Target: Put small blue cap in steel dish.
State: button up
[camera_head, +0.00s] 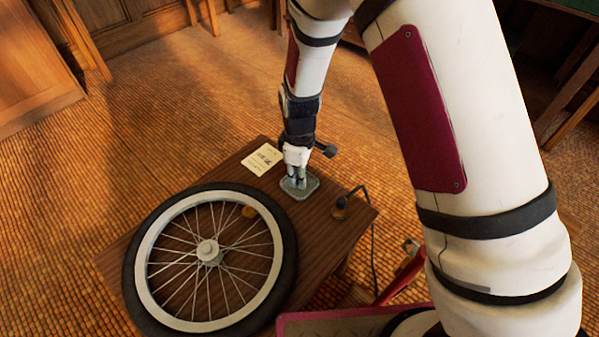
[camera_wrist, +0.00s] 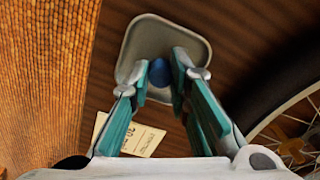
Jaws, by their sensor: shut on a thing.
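The small blue cap (camera_wrist: 159,72) shows between my fingertips in the wrist view; the head view does not show it clearly. My gripper (camera_wrist: 160,78) is shut on the cap. The steel dish (camera_wrist: 150,35) is a shallow grey square with rounded corners, and the cap appears over its inside. In the head view my gripper (camera_head: 297,181) points down at the dish (camera_head: 312,184) near the table's far edge. I cannot tell whether the cap touches the dish's bottom.
A spoked wheel with a black tyre (camera_head: 285,250) lies over much of the wooden table (camera_head: 335,238). A paper note (camera_head: 262,159) lies left of the dish. A small round brown item (camera_head: 340,208) with a dark cable stands to the right. Woven floor surrounds the table.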

jog(key=shift+f, duration=0.25)
jog(key=o, duration=0.8)
jog(key=shift+c, duration=0.2)
jog(key=shift+r, duration=0.15)
